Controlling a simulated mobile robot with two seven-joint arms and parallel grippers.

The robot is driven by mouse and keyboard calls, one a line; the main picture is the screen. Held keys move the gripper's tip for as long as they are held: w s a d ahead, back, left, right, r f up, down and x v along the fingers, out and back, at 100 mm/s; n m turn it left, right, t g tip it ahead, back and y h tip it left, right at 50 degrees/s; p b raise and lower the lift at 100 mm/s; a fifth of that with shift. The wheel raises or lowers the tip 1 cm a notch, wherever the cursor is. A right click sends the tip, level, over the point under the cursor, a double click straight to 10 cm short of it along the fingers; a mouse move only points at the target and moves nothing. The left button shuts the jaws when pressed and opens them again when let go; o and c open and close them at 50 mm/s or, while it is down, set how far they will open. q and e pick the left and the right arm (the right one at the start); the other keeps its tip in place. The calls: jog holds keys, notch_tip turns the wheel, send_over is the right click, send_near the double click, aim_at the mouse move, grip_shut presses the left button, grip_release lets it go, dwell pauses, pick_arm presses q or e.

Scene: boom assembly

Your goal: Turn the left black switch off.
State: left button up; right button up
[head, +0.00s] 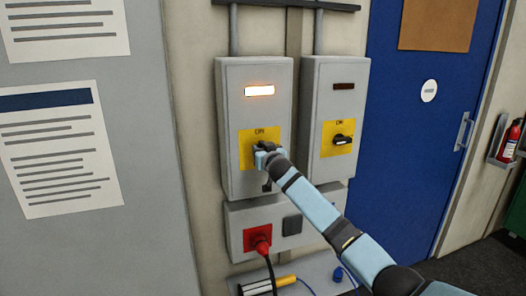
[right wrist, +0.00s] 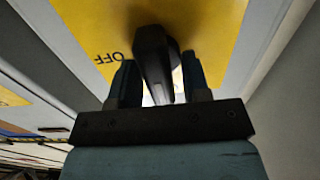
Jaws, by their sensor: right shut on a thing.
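The left black switch (right wrist: 152,48) sits on a yellow plate (head: 246,158) on the left grey box (head: 230,100). My right gripper (head: 263,148) is at this plate and mostly covers the switch in the head view. In the right wrist view my right gripper (right wrist: 157,72) has one finger on each side of the black handle and is shut on it. "ON" shows above the switch in the head view; "OFF" shows upside down beside it in the wrist view. The lamp (head: 259,91) on this box is lit. My left gripper is out of view.
A second grey box (head: 312,110) with its own black switch (head: 342,140) and an unlit lamp (head: 344,87) stands close on the right. Below are a red plug (head: 258,239) with a cable and a shelf (head: 318,270). A blue door (head: 400,150) is farther right.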

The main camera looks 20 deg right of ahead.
jog(key=n+p, duration=0.1)
jog(key=n, duration=0.5)
jog(key=shift+a, duration=0.15)
jog(key=n+p, duration=0.1)
jog(key=n, duration=0.3)
jog(key=shift+a+f+n, duration=0.1)
jog(key=shift+n, duration=0.2)
jog(key=n+p, duration=0.1)
jog(key=n, duration=0.3)
jog(key=shift+f, duration=0.1)
jog(key=shift+a+f+n+p, duration=0.1)
jog(key=shift+n+p, duration=0.4)
jog(key=shift+n, duration=0.9)
jog(key=o, duration=0.5)
jog(key=shift+o, duration=0.2)
jog(key=shift+s, duration=0.15)
